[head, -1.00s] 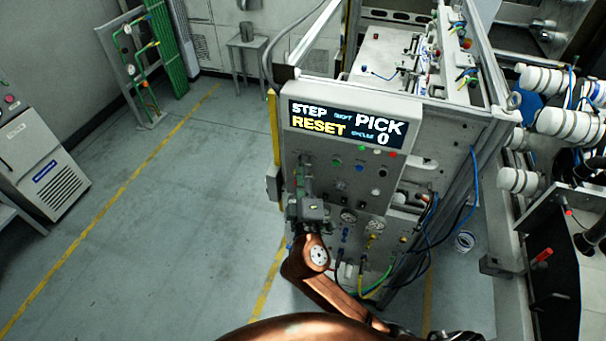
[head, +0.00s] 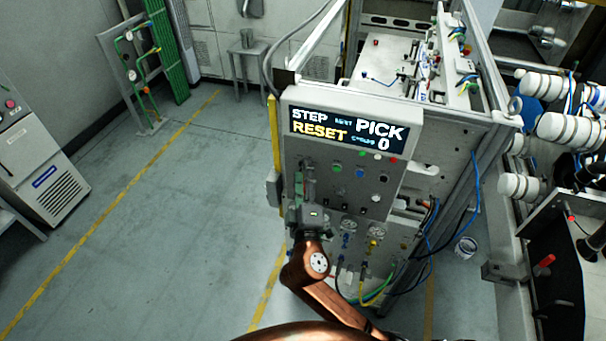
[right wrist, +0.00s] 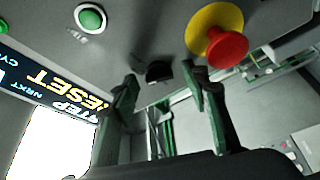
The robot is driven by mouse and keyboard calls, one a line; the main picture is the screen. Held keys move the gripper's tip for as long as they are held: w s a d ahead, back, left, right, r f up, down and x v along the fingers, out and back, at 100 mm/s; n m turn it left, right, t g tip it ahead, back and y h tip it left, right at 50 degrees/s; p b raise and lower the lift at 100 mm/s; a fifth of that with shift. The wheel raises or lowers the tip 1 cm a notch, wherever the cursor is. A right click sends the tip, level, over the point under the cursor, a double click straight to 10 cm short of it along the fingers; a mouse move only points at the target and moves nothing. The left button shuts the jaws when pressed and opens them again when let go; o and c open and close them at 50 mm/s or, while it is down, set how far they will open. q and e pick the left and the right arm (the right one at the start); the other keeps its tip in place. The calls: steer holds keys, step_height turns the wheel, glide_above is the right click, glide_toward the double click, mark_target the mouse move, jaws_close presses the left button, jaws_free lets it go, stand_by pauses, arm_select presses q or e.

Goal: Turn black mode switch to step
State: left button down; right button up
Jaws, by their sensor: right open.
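The black mode switch (right wrist: 158,72) shows in the right wrist view as a small dark knob on the grey panel. My right gripper (right wrist: 160,78) is open, with one green finger to each side of the switch in that picture. The fingers do not visibly touch it, and I cannot tell the remaining depth. In the head view, my right gripper (head: 304,172) is at the left part of the panel face (head: 326,185), below the display. The switch is not distinguishable there, probably behind the gripper. My left gripper is not in view.
The display (head: 346,128) reads STEP, RESET, PICK and 0. A red mushroom button (right wrist: 227,47) on a yellow base and a green button (right wrist: 90,18) flank the switch. Hoses (head: 378,290) hang at the panel's lower right. The floor at left is open.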

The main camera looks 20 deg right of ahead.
steer(key=shift+s, duration=0.15)
steer(key=v, duration=1.1)
steer(key=shift+s+f, duration=0.2)
steer(key=shift+s, duration=0.15)
steer(key=shift+f, duration=0.1)
